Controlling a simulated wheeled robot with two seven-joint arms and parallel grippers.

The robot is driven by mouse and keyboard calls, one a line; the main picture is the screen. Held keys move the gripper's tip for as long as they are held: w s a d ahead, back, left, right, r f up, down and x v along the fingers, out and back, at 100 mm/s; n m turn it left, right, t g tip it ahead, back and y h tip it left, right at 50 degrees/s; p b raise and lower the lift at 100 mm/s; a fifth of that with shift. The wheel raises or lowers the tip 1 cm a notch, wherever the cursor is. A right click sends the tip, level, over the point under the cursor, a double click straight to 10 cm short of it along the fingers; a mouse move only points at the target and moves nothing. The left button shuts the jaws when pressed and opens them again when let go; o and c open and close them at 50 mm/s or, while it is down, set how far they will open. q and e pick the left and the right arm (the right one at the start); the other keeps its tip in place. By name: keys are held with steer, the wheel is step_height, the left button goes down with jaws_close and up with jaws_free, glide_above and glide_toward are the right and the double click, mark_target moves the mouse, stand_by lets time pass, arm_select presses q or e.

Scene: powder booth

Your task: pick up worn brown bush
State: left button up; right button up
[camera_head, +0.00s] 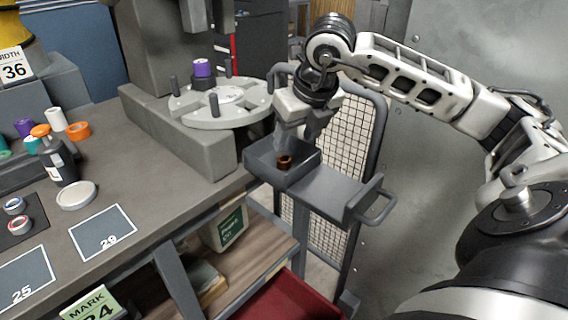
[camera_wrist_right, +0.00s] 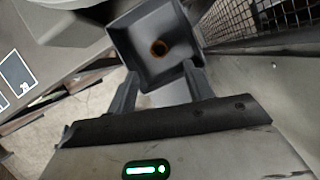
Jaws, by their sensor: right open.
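The worn brown bush (camera_head: 284,162) is a small brown ring lying in a grey square tray (camera_head: 262,160) on a cart. In the right wrist view the bush (camera_wrist_right: 159,48) shows its dark hole, inside the tray (camera_wrist_right: 133,83). My right gripper (camera_head: 298,136) is above the tray, pointing down, with the bush below its fingers. In the right wrist view my right gripper (camera_wrist_right: 158,80) has its two fingers apart with nothing between them. My left gripper is not in view.
A round fixture table with black posts and a purple roll (camera_head: 203,68) stands behind the tray. A mesh panel (camera_head: 345,130) rises behind the cart. The workbench at left holds a bottle (camera_head: 60,160), a white lid (camera_head: 76,195) and coloured rolls. The cart's handle (camera_head: 378,206) sticks out right.

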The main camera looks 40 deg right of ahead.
mark_target(287, 169)
steer(key=x, duration=0.7)
steer(key=shift+w+f+p, duration=0.15)
steer(key=shift+f+p, duration=0.15)
steer(key=shift+p, duration=0.1)
steer(key=shift+c, duration=0.3)
steer(key=c, duration=1)
